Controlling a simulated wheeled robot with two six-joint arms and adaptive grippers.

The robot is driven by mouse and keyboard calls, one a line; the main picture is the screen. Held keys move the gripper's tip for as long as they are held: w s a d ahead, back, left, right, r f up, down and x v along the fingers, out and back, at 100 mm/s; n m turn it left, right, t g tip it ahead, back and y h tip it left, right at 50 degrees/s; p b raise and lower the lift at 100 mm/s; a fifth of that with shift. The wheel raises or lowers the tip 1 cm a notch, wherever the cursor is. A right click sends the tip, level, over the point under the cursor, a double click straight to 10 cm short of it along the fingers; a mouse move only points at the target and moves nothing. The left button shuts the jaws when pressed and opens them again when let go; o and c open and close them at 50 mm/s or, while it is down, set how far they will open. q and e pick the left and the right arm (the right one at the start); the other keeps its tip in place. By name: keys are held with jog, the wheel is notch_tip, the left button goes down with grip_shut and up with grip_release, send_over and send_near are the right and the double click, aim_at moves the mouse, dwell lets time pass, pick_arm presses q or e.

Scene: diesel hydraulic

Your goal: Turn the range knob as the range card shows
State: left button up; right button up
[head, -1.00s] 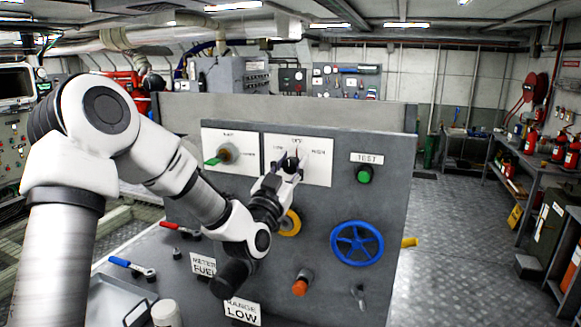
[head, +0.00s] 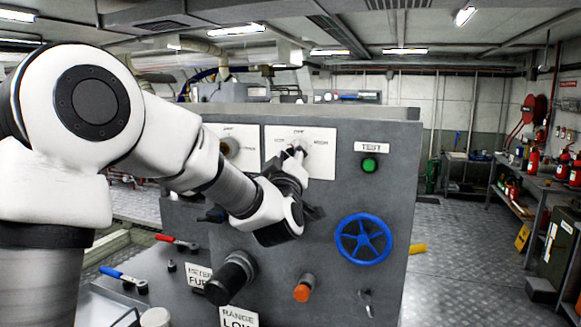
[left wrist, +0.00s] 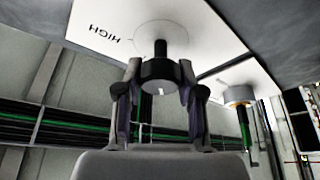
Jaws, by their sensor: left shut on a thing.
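The range knob is a dark round knob (left wrist: 160,72) on a short shaft, on a white plate (head: 318,150) in the panel's upper middle. My left gripper (left wrist: 160,88) is shut on it, one finger on each side, in the left wrist view. In the head view the gripper (head: 294,160) largely hides the knob, so I cannot tell its pointer's direction. The plate carries small labels; HIGH reads upside down in the left wrist view. The range card (head: 238,318) stands low in front, reading RANGE and LOW, cut by the frame's bottom edge. My right gripper is not in view.
A second knob (head: 229,148) sits left on its own plate. The panel also has a green TEST button (head: 369,164), a blue handwheel (head: 362,239) and an orange knob (head: 302,290). A meter card (head: 199,275) and red- and blue-handled tools lie at lower left.

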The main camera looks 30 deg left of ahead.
pick_arm(q)
jog(key=shift+n+g+y+b, duration=0.5)
jog(key=shift+n+g+b, duration=0.1)
jog(key=shift+n, duration=0.9)
jog(key=o, duration=1.1)
jog(key=shift+o, duration=0.3)
jog(key=shift+w+f, duration=0.1)
jog(key=shift+w, duration=0.15)
jog(key=v, duration=0.7)
jog(key=shift+s+d, duration=0.15)
jog(key=shift+s, duration=0.05)
